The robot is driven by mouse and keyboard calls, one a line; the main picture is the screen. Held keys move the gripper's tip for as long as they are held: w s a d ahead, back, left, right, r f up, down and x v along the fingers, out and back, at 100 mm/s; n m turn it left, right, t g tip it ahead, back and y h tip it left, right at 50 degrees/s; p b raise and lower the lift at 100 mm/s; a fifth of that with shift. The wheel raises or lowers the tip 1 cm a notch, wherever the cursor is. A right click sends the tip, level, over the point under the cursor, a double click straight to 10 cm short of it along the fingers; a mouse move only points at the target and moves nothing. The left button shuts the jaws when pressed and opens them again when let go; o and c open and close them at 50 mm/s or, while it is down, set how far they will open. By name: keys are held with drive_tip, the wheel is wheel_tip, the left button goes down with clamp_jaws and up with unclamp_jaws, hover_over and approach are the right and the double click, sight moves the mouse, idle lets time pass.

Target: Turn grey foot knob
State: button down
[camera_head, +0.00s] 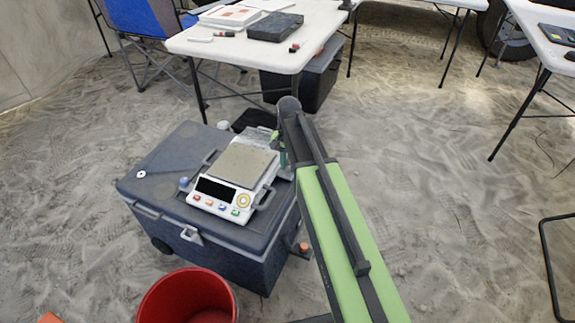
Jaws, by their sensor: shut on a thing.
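A white scale (219,195) with a beige top plate and several coloured buttons stands on a dark grey-blue cooler box (158,205). A small blue-grey knob (184,183) shows at its left side. Dark handles flank the scale. My arm reaches in from the bottom right, and its end comes down by the scale's back right side. My gripper (284,167) is small and mostly hidden there by my own arm links. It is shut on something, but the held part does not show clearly. I cannot make out a grey foot knob at the gripper.
A red bucket (160,300) stands in front of the cooler. A white table (217,43) with papers and a dark case (275,27) is behind, with a black box (315,85) under it. Another table (545,40) stands at right. The sandy floor between is open.

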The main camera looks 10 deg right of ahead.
sight(288, 168)
drive_tip(key=c, duration=1.3)
unclamp_jaws()
drive_tip(key=shift+o, duration=0.2)
drive_tip(key=shift+r, duration=0.1)
wheel_tip(288, 168, up, 17)
drive_tip(key=p, duration=1.7)
drive_tip(key=shift+r, duration=0.1)
